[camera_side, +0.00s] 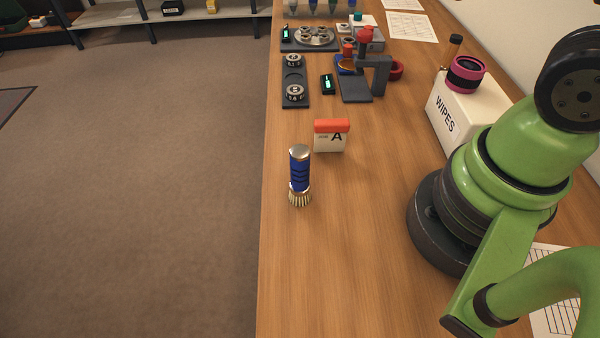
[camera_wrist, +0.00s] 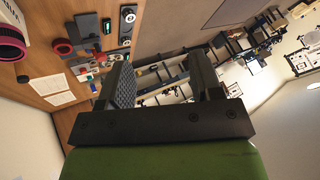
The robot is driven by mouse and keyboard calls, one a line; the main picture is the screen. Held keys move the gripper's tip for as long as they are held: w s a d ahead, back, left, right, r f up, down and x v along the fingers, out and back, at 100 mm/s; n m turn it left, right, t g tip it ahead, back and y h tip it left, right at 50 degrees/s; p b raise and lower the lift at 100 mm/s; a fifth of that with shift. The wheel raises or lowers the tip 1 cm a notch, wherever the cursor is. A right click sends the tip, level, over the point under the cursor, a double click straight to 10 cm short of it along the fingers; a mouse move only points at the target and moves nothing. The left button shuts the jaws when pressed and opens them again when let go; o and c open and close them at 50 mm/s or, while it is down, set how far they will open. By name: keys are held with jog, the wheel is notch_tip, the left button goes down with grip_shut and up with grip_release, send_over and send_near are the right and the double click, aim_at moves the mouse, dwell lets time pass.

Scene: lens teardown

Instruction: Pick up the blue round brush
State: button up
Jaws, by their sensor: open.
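The blue round brush (camera_side: 299,175) stands upright on the wooden bench in the side view, bristles down, with a blue grip and a silver top. It stands near the bench's left edge, in front of a small block marked A with a red top (camera_side: 331,136). My gripper (camera_wrist: 163,82) shows in the wrist view with its two dark fingers apart and nothing between them. It points out across the room, away from the bench top. The brush is not visible in the wrist view, and the gripper is outside the side view.
A white WIPES box (camera_side: 459,112) carries a pink-and-black ring (camera_side: 465,74) at the right. A dark tray with round parts (camera_side: 294,80) and a small press stand (camera_side: 365,80) are farther back. The bench around the brush is mostly clear. Its left edge (camera_side: 262,180) is close.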

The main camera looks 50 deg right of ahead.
jog(key=w+a+f+g, duration=0.4)
jog(key=w+a+f, duration=0.1)
jog(key=w+f, duration=0.15)
jog(key=n+g+h, duration=0.1)
jog(key=g+h, duration=0.1)
jog(key=g, duration=0.1)
send_over(298, 165)
jog(key=w+d, duration=0.1)
jog(key=d, duration=0.1)
jog(key=f, duration=0.8)
jog(key=shift+w+a, duration=0.15)
jog(key=shift+w, duration=0.05)
jog(key=f, duration=0.5)
jog(key=shift+a+f, duration=0.15)
jog(key=shift+a, duration=0.15)
jog(key=shift+s+d+f, duration=0.1)
jog(key=shift+f, duration=1.4)
jog(key=shift+s+f, duration=0.1)
jog(key=shift+f, duration=1.35)
jog(key=c, duration=1)
jog(key=shift+r, duration=0.1)
